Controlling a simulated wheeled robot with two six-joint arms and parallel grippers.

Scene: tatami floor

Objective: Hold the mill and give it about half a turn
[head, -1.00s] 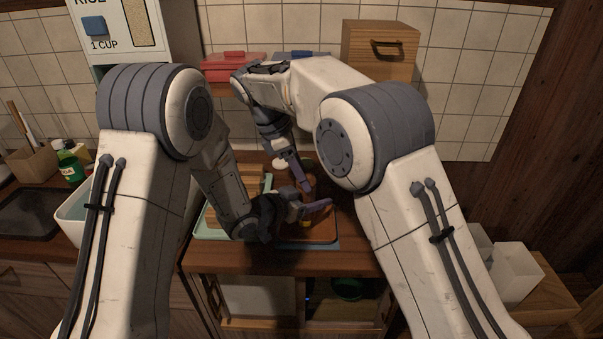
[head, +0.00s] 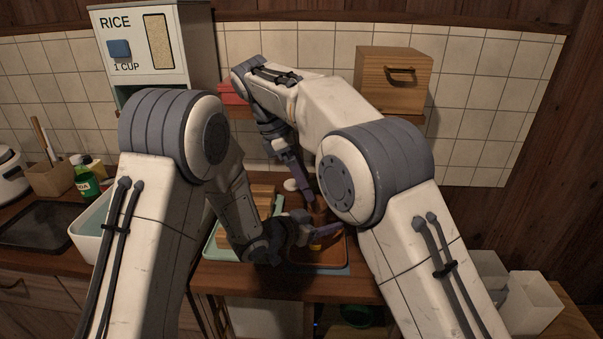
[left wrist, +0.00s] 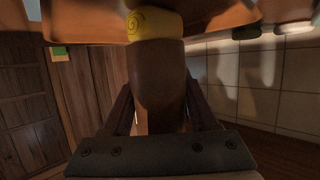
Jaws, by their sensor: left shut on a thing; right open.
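The mill (left wrist: 158,80) is a brown cylinder with a yellow band (left wrist: 154,25) bearing a spiral mark. In the left wrist view it stands between the two fingers of my left gripper (left wrist: 162,108), which is shut on it. In the head view my left gripper (head: 314,229) is low over the brown tray (head: 328,257), and a small yellow part of the mill (head: 315,247) shows under it. Most of the mill is hidden there. My right gripper (head: 309,197) is open just above and behind the left one, pointing down; it appears empty.
A green-rimmed tray with a wooden board (head: 262,193) lies left of the brown tray. A white basin (head: 92,229) stands further left. A rice dispenser (head: 150,50) and wooden box (head: 392,78) are at the back. White containers (head: 528,303) stand low right.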

